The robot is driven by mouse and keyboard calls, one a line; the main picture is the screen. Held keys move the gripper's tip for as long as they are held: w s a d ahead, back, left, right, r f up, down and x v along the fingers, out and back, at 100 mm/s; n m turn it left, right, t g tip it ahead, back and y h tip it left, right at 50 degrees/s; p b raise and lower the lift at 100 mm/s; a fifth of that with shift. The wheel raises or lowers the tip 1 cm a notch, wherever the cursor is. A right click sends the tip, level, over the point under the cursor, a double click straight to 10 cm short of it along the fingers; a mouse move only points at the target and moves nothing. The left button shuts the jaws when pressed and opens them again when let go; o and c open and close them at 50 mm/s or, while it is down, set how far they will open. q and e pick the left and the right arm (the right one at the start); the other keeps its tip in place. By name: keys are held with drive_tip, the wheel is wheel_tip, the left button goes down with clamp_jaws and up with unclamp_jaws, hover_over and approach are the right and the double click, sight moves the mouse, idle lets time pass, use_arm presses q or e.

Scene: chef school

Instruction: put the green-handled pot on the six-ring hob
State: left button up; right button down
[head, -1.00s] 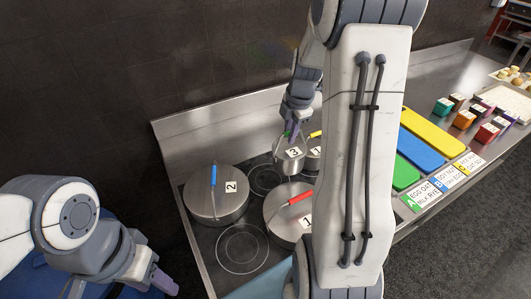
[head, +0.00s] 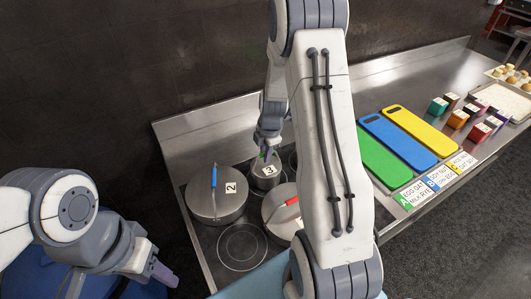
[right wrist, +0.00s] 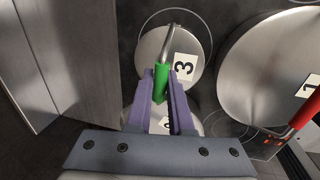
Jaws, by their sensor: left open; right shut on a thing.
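The green-handled pot (head: 270,180), a small steel pot with a lid labelled 3, is at the back of the dark hob (head: 205,240), over a rear ring. My right gripper (head: 266,153) is above it, shut on its green handle (right wrist: 162,72). In the right wrist view the pot's lid (right wrist: 197,45) shows just beyond the fingers, with a ring's outline around it. I cannot tell whether its base touches the hob. My left gripper (head: 165,275) is open and empty, at the lower left, away from the pots.
A large blue-handled pot (head: 205,207) labelled 2 stands left of it. A red-handled pot (head: 275,212) stands in front, partly hidden by my right arm. A front ring (head: 242,247) is bare. Green, blue (head: 398,142) and yellow boards lie on the counter at the right.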

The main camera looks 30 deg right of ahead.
drive_tip(key=c, duration=1.2)
unclamp_jaws()
drive_tip(key=shift+f, duration=0.15)
drive_tip(key=shift+c, duration=0.2)
drive_tip(key=o, duration=0.4)
